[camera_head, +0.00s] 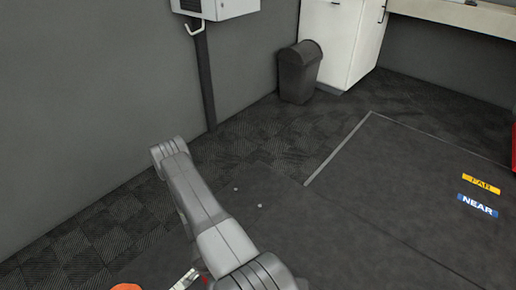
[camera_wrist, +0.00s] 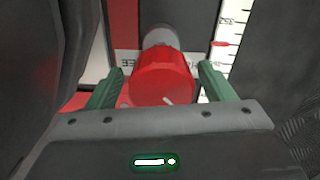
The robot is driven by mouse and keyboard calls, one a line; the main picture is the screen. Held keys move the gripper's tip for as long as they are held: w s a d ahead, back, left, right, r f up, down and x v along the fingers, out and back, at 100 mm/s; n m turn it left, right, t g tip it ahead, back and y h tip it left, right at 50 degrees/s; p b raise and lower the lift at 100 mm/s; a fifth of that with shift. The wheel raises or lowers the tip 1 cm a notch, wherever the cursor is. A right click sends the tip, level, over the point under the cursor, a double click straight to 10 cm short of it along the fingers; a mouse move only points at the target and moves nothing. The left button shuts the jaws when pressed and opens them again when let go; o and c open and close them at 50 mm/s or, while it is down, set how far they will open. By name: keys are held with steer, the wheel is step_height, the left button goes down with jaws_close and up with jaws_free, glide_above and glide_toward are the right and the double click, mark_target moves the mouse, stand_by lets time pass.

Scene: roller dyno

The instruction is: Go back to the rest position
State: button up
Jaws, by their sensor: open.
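My gripper (camera_wrist: 160,88) shows in the wrist view with its two green fingers apart. A red round knob (camera_wrist: 161,78) with a pale mark on its face sits between the fingers, with a gap visible on at least the right side. Whether the left finger touches it I cannot tell. A grey cylindrical part (camera_wrist: 160,36) shows behind the knob. In the head view my arm reaches down the lower middle, and my gripper is not visible there.
A white scale (camera_wrist: 230,30) with a red mark stands beside the knob. In the head view, a grey bin (camera_head: 298,72) and white cabinet (camera_head: 340,42) stand at the back, and a wall box (camera_head: 222,8) hangs upper left.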

steer(key=m, duration=0.4)
steer(key=shift+w+r, duration=0.1)
steer(key=shift+r, duration=0.1)
steer(key=m, duration=0.5)
steer(key=shift+m, duration=0.3)
steer(key=m+b, duration=0.2)
steer(key=m, duration=0.1)
steer(key=m+b, duration=0.1)
steer(key=shift+w+f+m, duration=0.1)
steer(key=shift+f+m, duration=0.15)
steer(key=shift+m, duration=0.15)
steer(key=m+b, duration=0.2)
steer(key=b, duration=0.1)
steer(key=shift+a+r+m, duration=0.1)
steer(key=shift+m, duration=0.2)
steer(key=shift+r+b, duration=0.15)
steer(key=shift+b, duration=0.15)
steer(key=shift+m, duration=0.3)
